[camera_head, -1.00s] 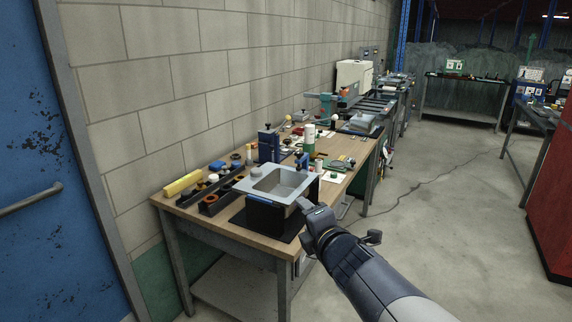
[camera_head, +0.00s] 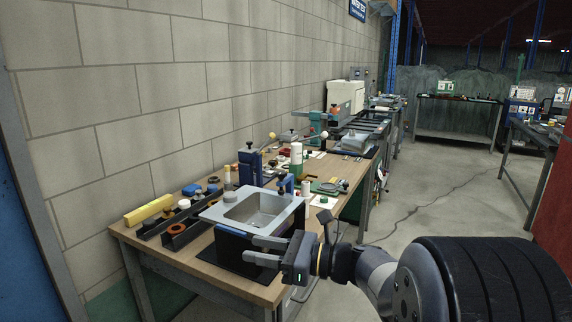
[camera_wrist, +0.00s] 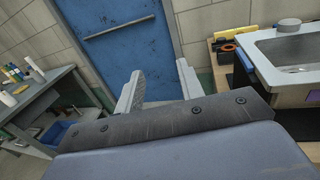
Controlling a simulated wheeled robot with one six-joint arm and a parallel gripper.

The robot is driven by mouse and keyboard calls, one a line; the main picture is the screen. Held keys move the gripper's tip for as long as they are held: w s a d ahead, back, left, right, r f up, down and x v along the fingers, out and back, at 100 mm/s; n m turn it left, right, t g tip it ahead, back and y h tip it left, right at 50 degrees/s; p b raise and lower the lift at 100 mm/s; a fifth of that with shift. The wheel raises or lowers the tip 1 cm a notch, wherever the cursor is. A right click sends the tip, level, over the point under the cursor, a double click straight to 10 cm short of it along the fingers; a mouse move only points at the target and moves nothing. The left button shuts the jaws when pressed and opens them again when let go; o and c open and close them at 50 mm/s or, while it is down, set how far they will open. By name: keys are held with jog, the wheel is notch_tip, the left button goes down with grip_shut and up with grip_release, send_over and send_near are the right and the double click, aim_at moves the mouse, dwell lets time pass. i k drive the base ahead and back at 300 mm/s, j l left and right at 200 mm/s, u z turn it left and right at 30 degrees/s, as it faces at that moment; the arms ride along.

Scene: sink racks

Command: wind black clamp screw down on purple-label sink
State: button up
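A grey sink (camera_head: 240,225) with a square basin sits in a black stand on the wooden bench; its near corner also shows in the wrist view (camera_wrist: 262,68). A small blue clamp (camera_head: 285,185) stands at the sink's back right rim. I cannot make out a black screw on it. No purple label reads clearly; a small purplish patch (camera_wrist: 309,92) shows on the sink's front in the wrist view. My gripper (camera_head: 249,250) is in front of the sink's right front side, fingers pointing left, apart and empty. The wrist view (camera_wrist: 160,85) shows the gap between them.
A tall blue post (camera_head: 250,168) and a white-green bottle (camera_head: 296,160) stand behind the sink. Black trays (camera_head: 187,232) and a yellow block (camera_head: 148,209) lie left. A blue door (camera_wrist: 125,40) is ahead of the wrist.

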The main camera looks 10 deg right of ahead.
aim_at(281, 174)
jog(key=i+l, duration=0.85)
jog(key=i, duration=0.3)
jog(key=l+z, duration=0.05)
